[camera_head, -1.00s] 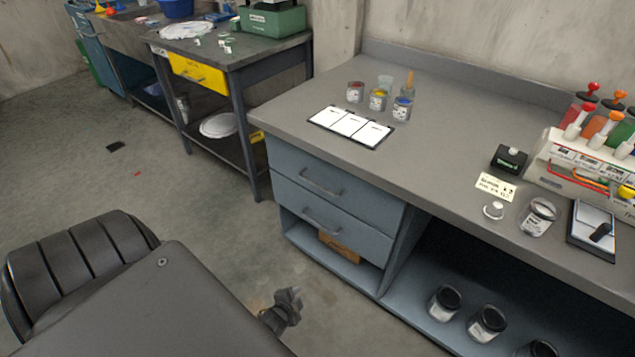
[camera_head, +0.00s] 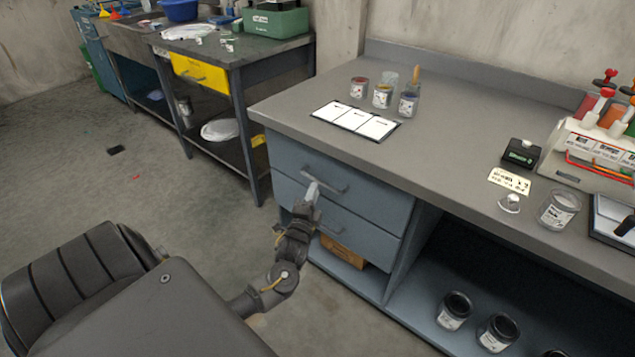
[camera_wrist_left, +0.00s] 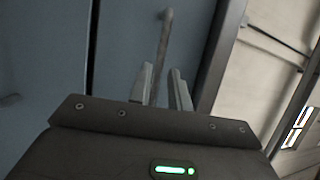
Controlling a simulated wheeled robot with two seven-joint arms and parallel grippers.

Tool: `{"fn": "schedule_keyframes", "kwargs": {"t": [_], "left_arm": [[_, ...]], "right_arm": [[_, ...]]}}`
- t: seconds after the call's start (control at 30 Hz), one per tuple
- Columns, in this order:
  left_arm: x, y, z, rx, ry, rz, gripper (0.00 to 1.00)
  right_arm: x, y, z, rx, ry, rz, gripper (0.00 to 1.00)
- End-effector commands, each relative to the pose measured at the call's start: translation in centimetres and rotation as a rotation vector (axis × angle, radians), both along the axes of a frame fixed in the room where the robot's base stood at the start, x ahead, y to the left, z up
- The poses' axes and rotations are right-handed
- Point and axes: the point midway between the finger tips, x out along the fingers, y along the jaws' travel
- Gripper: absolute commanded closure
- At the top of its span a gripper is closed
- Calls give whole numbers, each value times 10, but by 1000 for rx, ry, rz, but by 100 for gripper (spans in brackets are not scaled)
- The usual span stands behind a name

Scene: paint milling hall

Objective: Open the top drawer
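The top drawer (camera_head: 376,197) is a blue-grey front under the worktop and looks closed. Its bar handle (camera_head: 330,183) runs across the front; in the left wrist view the handle (camera_wrist_left: 164,40) is a grey bar. My left gripper (camera_head: 313,187) is at this handle, pointing up towards it. In the left wrist view its two fingers (camera_wrist_left: 163,85) are apart, with the bar's end running down between them. I cannot tell whether they touch it. My right gripper is not in view.
A lower drawer (camera_head: 372,235) with its own handle sits below, above a shelf with a cardboard box (camera_head: 342,252). The worktop (camera_head: 440,120) holds paint jars, cards (camera_head: 355,120) and a rack (camera_head: 590,150). Open floor (camera_head: 200,200) lies left of the bench.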

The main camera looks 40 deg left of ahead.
Motion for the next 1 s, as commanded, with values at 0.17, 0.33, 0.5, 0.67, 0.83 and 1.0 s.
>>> {"fn": "schedule_keyframes", "kwargs": {"t": [0.17,0.33,0.5,0.67,0.83,1.0], "left_arm": [[28,13,5,0,-1,1,81],[43,19,8,0,1,0,81],[47,21,8,-2,1,0,81],[47,21,9,-1,1,-1,81],[47,21,9,-2,1,0,98],[47,21,8,-2,1,0,100]], "right_arm": [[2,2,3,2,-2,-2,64],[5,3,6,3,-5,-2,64],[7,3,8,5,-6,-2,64],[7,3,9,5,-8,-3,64],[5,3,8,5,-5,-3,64],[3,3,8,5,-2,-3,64]]}}
